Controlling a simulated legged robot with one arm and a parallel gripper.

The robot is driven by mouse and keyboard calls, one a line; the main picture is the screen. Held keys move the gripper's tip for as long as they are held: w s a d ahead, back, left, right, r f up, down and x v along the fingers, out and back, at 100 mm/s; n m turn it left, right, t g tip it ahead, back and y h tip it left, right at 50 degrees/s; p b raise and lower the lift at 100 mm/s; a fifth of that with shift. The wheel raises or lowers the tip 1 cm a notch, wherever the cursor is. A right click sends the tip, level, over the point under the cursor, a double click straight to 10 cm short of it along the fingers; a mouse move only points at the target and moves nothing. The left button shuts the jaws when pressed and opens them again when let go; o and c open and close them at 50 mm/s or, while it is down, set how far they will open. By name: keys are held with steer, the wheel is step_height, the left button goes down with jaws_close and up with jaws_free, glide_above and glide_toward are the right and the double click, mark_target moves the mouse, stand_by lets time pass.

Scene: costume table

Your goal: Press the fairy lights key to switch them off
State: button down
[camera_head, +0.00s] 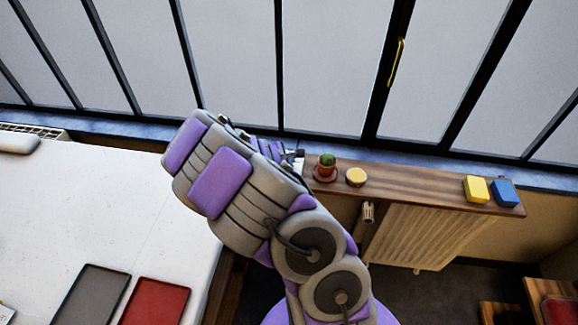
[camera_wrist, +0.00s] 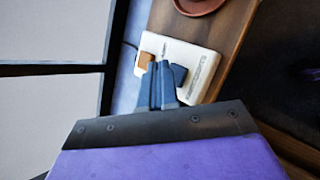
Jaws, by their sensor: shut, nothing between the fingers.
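A white key panel (camera_wrist: 203,62) lies on a wooden shelf in the wrist view. An orange key (camera_wrist: 145,60) is at its left side and a dark blue piece (camera_wrist: 179,74) shows nearer its middle. I cannot tell which one is the fairy lights key. My gripper (camera_wrist: 161,68) is shut and empty, its fingertips over the panel between these two. Whether the tips touch the panel is unclear. In the head view my gripper (camera_head: 290,156) is at the left end of the shelf, and my arm hides most of the panel there.
The wooden shelf (camera_head: 420,190) runs under the window above a radiator (camera_head: 425,235). A potted cactus (camera_head: 326,165) stands just right of my gripper, then a round yellow item (camera_head: 356,177). Yellow (camera_head: 476,189) and blue (camera_head: 504,192) blocks sit far right. A white table (camera_head: 100,200) is left.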

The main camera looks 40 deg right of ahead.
step_height(320, 180, up, 6)
steer(key=p, duration=0.5)
stand_by(0.5)
steer(key=s+a+r+m+g, duration=0.25)
steer(key=s+r+m, duration=0.25)
steer(key=s+r, duration=0.25)
steer(key=s+a+r+m+g, duration=0.1)
steer(key=s+a+r+m, duration=0.25)
steer(key=s+r, duration=0.35)
steer(key=s+a+r+m+y, duration=0.1)
steer(key=s+a+y, duration=0.3)
steer(key=s+a, duration=0.5)
steer(key=s+a+r+m+y, duration=0.2)
steer(key=s+a+y, duration=0.2)
steer(key=s+a, duration=0.5)
steer(key=a+g, duration=0.1)
steer(key=a, duration=0.5)
steer(key=shift+s+m+y, duration=0.2)
steer(key=shift+m+y, duration=0.15)
steer(key=shift+y, duration=0.05)
steer(key=shift+r, duration=0.1)
